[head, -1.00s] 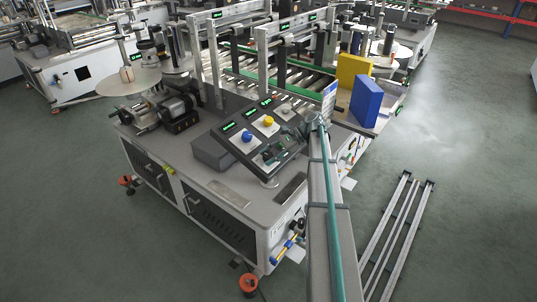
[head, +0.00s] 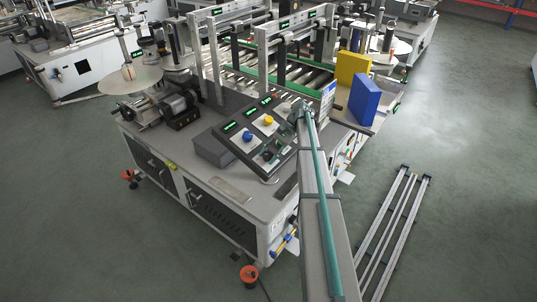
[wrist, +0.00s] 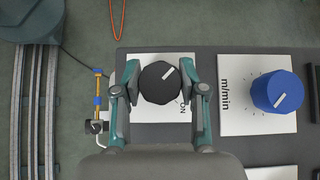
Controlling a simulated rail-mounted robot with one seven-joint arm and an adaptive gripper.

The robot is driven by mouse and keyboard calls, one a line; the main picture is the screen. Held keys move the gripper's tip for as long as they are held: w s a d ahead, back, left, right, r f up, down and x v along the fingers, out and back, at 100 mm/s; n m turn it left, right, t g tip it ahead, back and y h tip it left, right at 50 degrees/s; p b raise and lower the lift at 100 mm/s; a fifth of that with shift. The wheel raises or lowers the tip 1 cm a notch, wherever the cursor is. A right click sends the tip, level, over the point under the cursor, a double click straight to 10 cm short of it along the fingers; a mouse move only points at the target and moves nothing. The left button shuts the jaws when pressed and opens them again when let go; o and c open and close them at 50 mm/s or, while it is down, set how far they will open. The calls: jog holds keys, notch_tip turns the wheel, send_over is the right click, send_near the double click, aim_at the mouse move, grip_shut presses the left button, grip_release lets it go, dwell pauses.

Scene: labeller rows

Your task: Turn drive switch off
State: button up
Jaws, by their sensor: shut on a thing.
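The drive switch is a black round knob (wrist: 160,84) with a white pointer line, on a white plate (wrist: 150,115) in the wrist view. The pointer slants up and to the right; the printed "ON" lies at the lower right of the knob. My gripper (wrist: 160,75) has one finger at each side of the knob and is shut on it. Any other plate label is hidden.
A blue knob (wrist: 277,91) on a plate marked "m/min" sits right of the switch in the wrist view. A yellow knob (head: 268,120) is further up the panel. A blue box (head: 366,100) and a yellow box (head: 352,72) stand behind my arm. Metal rails (head: 397,230) lie on the floor.

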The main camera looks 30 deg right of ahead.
jog(key=o, duration=1.1)
jog(key=shift+o, duration=0.2)
jog(key=shift+f+m+t+b, duration=0.2)
jog(key=shift+m+t+b, duration=0.1)
jog(key=shift+b, duration=0.45)
